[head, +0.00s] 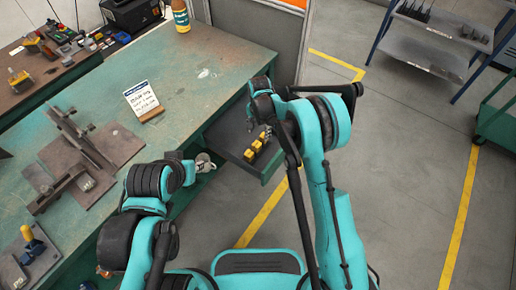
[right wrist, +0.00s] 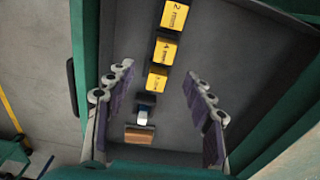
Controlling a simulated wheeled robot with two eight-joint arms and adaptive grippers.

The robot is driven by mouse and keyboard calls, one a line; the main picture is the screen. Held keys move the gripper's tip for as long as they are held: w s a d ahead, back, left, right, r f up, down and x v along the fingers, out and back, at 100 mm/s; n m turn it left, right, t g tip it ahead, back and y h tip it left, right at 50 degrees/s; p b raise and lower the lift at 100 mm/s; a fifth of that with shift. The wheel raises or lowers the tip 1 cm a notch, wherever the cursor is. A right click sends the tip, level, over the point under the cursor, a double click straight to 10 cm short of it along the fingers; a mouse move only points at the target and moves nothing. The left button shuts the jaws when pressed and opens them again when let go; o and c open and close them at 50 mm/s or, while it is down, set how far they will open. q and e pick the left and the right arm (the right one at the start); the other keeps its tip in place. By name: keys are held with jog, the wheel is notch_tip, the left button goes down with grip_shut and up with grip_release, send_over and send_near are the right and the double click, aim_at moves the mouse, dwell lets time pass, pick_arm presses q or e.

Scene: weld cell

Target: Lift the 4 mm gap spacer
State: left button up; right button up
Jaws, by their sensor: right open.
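The 4 mm gap spacer (right wrist: 166,51) is a yellow block with a dark printed label, lying in the open drawer (right wrist: 225,60). It is the middle one of a row of three yellow blocks, between the 2 mm spacer (right wrist: 174,15) and another yellow spacer (right wrist: 157,78) whose number is hard to read. My right gripper (right wrist: 159,76) is open and empty above the drawer. Its fingers straddle the line of the row, with the 4 mm spacer just beyond the tips. In the head view the yellow blocks (head: 256,146) show beside my right arm. My left gripper (head: 205,163) is by the bench edge, its jaws unclear.
A small dark and white block (right wrist: 144,110) and a wooden-coloured block (right wrist: 140,134) lie in the drawer between the fingers. Green drawer walls stand close on both sides. The green workbench (head: 190,90) holds a sign card (head: 141,97), a bottle (head: 181,16) and a steel fixture (head: 85,140).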

jog(key=b, duration=0.1)
send_over(257, 144)
notch_tip(257, 144, down, 4)
jog(key=shift+s+d+f, duration=0.1)
jog(key=shift+f, duration=0.05)
notch_tip(257, 144, down, 6)
jog(key=b, duration=0.3)
jog(key=shift+r, duration=0.4)
jog(key=c, duration=1.2)
